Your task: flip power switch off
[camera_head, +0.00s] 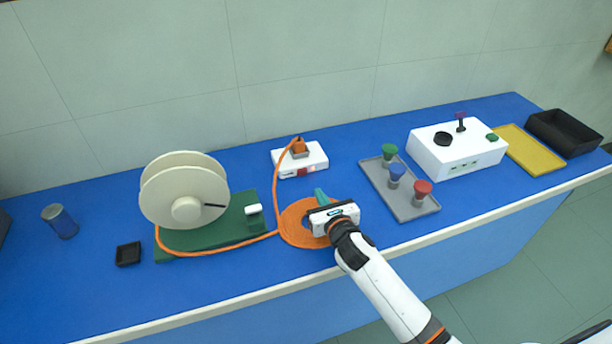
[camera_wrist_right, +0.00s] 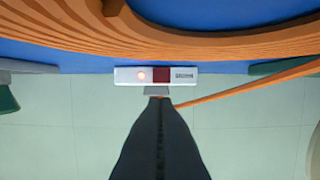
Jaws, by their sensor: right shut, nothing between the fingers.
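The power box (camera_head: 300,161) is a white block at the back middle of the bench, with an orange plug and cord (camera_head: 297,146) on top. A red switch (camera_head: 308,170) sits on its front face. In the right wrist view the box (camera_wrist_right: 125,76) shows a lit reddish light (camera_wrist_right: 141,75) beside a dark red switch (camera_wrist_right: 161,76). My right gripper (camera_head: 321,195) is shut and empty, above the orange cable coil and in front of the box, apart from it. Its shut fingers (camera_wrist_right: 160,103) point toward the box in the wrist view. My left gripper is not in view.
The orange cable coil (camera_head: 293,230) lies under my right gripper. A cream reel (camera_head: 184,190) on a green base stands left. A grey tray (camera_head: 407,210) with coloured knobbed pieces and a white instrument (camera_head: 456,156) stand right. Blue bench is clear between box and tray.

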